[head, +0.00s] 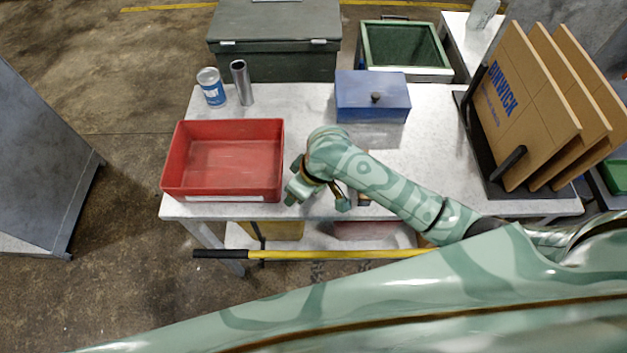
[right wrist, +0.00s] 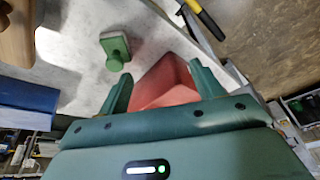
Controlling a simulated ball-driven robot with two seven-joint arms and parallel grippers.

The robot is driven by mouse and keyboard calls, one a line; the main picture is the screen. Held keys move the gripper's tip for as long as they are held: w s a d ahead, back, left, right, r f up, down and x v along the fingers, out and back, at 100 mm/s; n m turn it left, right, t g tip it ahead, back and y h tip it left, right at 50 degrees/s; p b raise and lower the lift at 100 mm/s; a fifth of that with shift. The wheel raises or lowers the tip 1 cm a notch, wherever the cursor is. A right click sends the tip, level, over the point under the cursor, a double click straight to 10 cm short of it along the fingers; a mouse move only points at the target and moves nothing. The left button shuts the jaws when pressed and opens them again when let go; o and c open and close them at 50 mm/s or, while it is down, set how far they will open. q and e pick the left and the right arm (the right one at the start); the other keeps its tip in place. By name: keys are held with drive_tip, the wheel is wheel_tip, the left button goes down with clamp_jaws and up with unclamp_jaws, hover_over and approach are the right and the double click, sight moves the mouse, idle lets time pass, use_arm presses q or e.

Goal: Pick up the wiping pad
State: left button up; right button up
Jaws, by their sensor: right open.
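A small pad with a pale base and a green top with a round green knob, which looks like the wiping pad (right wrist: 116,50), lies on the grey table in the right wrist view. I cannot make it out in the head view, where my right arm covers part of the table. My right gripper (head: 318,198) is over the front of the table, just right of the red tray. In the right wrist view its two fingers (right wrist: 163,88) are spread and empty, with the pad beyond the left finger and apart from it. My left gripper is not in view.
A red tray (head: 225,125) stands on the table's left; it shows between the fingers in the wrist view (right wrist: 166,82). A can (head: 211,88), a metal cylinder (head: 242,84) and a blue box (head: 373,98) stand behind. Cardboard sheets (head: 510,110) stand right. A yellow bar (head: 330,254) runs along the front.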

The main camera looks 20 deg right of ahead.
drive_tip(key=w+d+r+m+g+h, duration=0.2)
drive_tip(key=w+d+r+g+h, duration=0.1)
drive_tip(key=w+d+r, duration=0.25)
drive_tip(key=f+b, duration=0.1)
drive_tip(key=f, duration=0.2)
drive_tip(key=f+b, duration=0.1)
drive_tip(key=f, duration=0.2)
drive_tip(key=a+f+b, duration=0.1)
drive_tip(key=f+b, duration=0.1)
drive_tip(key=f, duration=0.2)
drive_tip(key=f+b, duration=0.2)
drive_tip(key=f, duration=0.1)
drive_tip(key=f+b, duration=0.1)
drive_tip(key=f, duration=0.1)
drive_tip(key=shift+d+f, duration=0.15)
drive_tip(key=shift+d, duration=0.2)
drive_tip(key=c, duration=1.1)
